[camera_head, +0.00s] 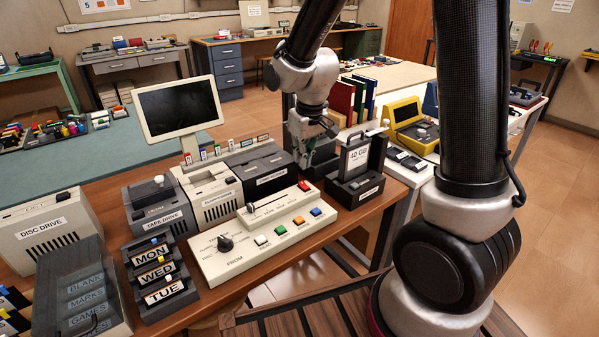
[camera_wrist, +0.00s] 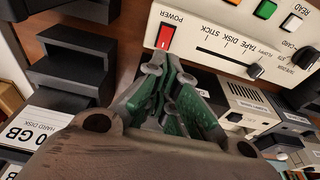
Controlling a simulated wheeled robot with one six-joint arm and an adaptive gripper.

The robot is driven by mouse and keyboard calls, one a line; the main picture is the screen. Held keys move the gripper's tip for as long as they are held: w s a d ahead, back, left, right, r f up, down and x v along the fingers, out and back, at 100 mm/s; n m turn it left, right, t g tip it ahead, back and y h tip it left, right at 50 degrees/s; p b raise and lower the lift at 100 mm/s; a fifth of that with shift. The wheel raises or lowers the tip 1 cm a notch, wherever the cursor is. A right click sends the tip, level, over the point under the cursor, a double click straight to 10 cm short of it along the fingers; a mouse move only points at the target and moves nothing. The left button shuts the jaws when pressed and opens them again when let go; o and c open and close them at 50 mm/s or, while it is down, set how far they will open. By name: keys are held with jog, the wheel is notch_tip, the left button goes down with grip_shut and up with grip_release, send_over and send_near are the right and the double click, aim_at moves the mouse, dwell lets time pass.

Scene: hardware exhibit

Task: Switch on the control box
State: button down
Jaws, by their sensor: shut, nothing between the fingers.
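The control box (camera_head: 225,262) is a cream panel on the wooden table in the head view, with a black knob, a slider and several coloured buttons. Its red power switch (camera_head: 304,186) is at the far right corner. In the wrist view the control box (camera_wrist: 215,55) appears upside down along the top, with the red switch (camera_wrist: 165,38) under the word POWER. My gripper (camera_head: 305,162) is shut and empty just behind that corner. In the wrist view my gripper (camera_wrist: 158,66) has its green-padded fingers together close to the switch; contact cannot be told.
A black hard disk unit marked 40 GB (camera_head: 355,161) stands right of my gripper. Tape and floppy drives (camera_head: 158,205) stand behind the box, with a monitor (camera_head: 180,107) beyond. A day-label stand (camera_head: 158,280) is left of the box. Space above the panel is clear.

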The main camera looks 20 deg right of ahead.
aim_at(304, 186)
jog(key=shift+w+a+f, duration=0.1)
jog(key=shift+w+f, duration=0.05)
jog(key=shift+f, duration=0.75)
jog(key=shift+w+f, duration=0.2)
jog(key=shift+f, duration=0.75)
jog(key=shift+w+a+f, duration=0.1)
jog(key=shift+w+f, duration=0.05)
jog(key=shift+f, duration=0.75)
jog(key=shift+f, duration=0.1)
